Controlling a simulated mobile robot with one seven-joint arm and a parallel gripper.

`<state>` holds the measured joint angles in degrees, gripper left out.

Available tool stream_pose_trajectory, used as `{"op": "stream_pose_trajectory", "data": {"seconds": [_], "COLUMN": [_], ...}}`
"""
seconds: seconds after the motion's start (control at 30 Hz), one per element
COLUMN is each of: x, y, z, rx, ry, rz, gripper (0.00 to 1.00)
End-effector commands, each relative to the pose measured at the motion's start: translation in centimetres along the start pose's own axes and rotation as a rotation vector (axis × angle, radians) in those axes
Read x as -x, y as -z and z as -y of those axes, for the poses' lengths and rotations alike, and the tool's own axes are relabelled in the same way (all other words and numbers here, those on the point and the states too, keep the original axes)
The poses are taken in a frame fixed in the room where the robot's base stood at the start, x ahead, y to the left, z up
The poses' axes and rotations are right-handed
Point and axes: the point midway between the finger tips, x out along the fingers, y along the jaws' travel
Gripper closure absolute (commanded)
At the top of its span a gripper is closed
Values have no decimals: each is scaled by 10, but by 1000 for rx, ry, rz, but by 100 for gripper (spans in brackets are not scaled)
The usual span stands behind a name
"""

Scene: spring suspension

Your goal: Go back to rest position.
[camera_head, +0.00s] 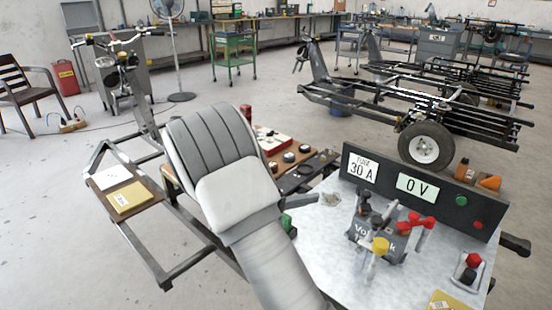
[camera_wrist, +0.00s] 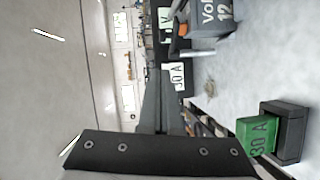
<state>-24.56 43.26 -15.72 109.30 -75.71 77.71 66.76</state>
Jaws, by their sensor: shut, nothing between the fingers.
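My gripper (camera_wrist: 158,78) shows in the wrist view as dark fingers closed together, with nothing between them. In the head view my own arm hides it. The wrist view is turned on its side. A green 30 A fuse (camera_wrist: 258,136) sits at a black holder (camera_wrist: 290,133) at lower right, apart from the fingers. A green piece also shows beside my arm in the head view (camera_head: 287,222). The battery (camera_head: 378,235) stands on the metal bench top, with red and yellow clamps around its top; part of it shows in the wrist view (camera_wrist: 212,14).
A dark panel (camera_head: 415,197) reads "FUSE 30 A" and "0 V" behind the battery. A red-knobbed switch (camera_head: 469,268) stands at the bench's right. A wheeled frame (camera_head: 425,148) stands behind. Open floor (camera_head: 60,215) lies to the left.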

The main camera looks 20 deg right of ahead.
Motion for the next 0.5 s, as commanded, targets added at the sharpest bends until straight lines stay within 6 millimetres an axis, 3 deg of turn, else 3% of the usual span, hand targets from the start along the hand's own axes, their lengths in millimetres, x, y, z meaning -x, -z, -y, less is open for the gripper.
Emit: {"op": "stream_pose_trajectory", "data": {"seconds": [0.23, 0.5], "x": [-2, 6], "y": [-15, -74], "z": [-12, -46], "rx": [-5, -17], "ry": [72, 376], "rz": [58, 217], "gripper": [100, 100]}}
